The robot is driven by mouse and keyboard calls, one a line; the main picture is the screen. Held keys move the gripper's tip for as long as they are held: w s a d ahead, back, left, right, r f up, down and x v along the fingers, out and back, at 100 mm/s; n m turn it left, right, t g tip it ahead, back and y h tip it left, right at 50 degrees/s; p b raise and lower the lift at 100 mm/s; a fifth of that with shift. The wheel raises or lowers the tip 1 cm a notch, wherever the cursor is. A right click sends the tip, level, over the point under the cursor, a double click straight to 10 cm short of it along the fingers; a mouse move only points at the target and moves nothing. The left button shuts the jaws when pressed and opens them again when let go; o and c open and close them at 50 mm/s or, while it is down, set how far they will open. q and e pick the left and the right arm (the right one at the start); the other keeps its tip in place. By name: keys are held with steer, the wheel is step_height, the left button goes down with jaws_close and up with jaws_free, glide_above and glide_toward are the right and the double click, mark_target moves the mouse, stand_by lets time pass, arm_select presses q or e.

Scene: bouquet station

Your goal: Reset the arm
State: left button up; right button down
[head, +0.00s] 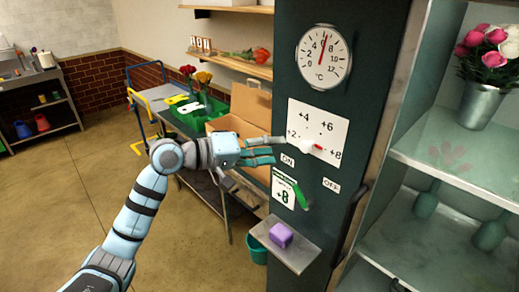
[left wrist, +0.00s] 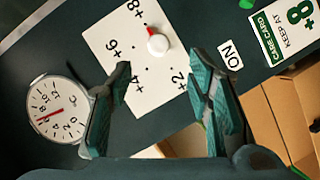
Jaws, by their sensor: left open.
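My left gripper (head: 270,151) is open and empty in front of the dark cabinet panel (head: 285,85). In the left wrist view its two fingers (left wrist: 160,78) stand apart, with the dial plate behind them. The white knob (head: 307,146) with a red mark sits on the white dial plate (head: 318,118). Its red mark points toward +8. In the left wrist view the knob (left wrist: 158,43) is beyond the fingertips, and I see no contact. My right gripper is not in view.
A round thermometer (head: 324,55) is above the plate; a +8 care card (head: 284,190) is below. A small shelf (head: 292,251) with a purple block (head: 281,235) juts out low. A cardboard box (head: 251,104) stands behind my gripper. Glass shelves (head: 460,165) are right; floor is open left.

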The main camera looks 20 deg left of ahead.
arm_select(q)
steer(key=v, duration=0.4)
steer(key=shift+d, duration=0.1)
